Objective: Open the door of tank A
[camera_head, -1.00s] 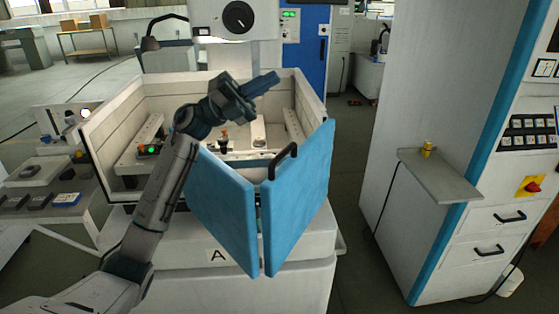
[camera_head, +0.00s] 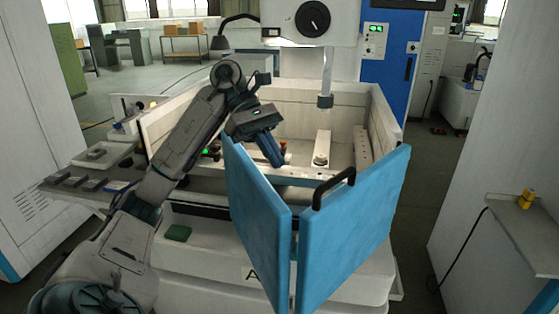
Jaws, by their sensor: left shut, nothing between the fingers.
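A black handle (camera_head: 333,187) stands on the right panel's top near the meeting edge. My left gripper (camera_head: 272,152) is shut and empty. It points down, left of and above the handle in the picture, just above the left panel's top edge. It appears apart from handle and panels. My right gripper is out of view.
A machine head with a black dial (camera_head: 312,18) and a vertical nozzle (camera_head: 325,85) hangs over the tank. A side table (camera_head: 120,160) with small parts is on the left. A cabinet with a shelf (camera_head: 522,220) stands right, with floor between it and the tank.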

